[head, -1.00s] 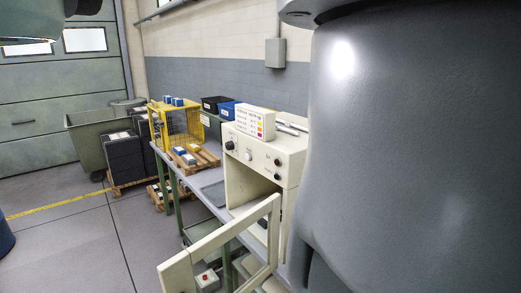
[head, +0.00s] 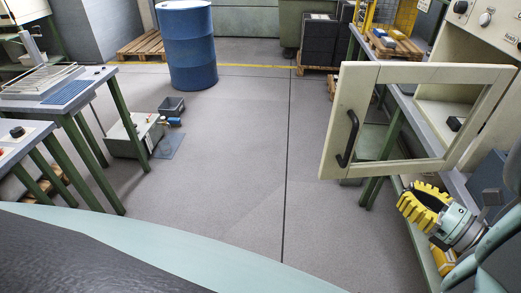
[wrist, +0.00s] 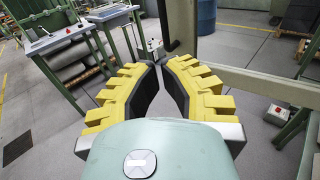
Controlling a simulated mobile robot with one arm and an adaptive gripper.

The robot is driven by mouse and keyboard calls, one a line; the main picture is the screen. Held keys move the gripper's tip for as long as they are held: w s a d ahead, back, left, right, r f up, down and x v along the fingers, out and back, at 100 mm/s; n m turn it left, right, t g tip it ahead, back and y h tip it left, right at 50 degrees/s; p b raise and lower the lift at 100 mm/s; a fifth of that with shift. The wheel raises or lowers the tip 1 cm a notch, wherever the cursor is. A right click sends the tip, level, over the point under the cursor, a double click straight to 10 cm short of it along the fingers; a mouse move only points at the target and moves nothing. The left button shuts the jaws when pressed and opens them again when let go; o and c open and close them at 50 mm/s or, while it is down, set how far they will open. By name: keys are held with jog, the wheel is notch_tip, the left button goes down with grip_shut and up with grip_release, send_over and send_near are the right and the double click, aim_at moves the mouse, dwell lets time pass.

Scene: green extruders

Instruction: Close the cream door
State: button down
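The cream door (head: 333,117) stands open, swung out from the cream cabinet (head: 463,42) at right in the head view. It is a frame around a window opening, with a black handle (head: 348,138) on its free left side. In the wrist view, door frame bars (wrist: 250,86) cross beyond the fingers. My gripper (head: 418,200), with yellow ridged fingers, is below the door's lower right part in the head view. In the wrist view, my gripper (wrist: 160,68) has its fingers angled inward with a narrow gap between the tips. It is open and holds nothing.
A grey workbench (head: 408,108) with green legs carries the cabinet. A blue drum (head: 187,45) stands at the back. Green-legged tables (head: 85,88) and a grey-green box (head: 133,135) are at left. The middle floor is clear.

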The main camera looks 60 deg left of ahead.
aim_at(347, 153)
jog(key=a, duration=1.3)
jog(key=shift+s+a, duration=0.25)
jog(key=shift+s, duration=0.2)
jog(key=shift+a, duration=0.1)
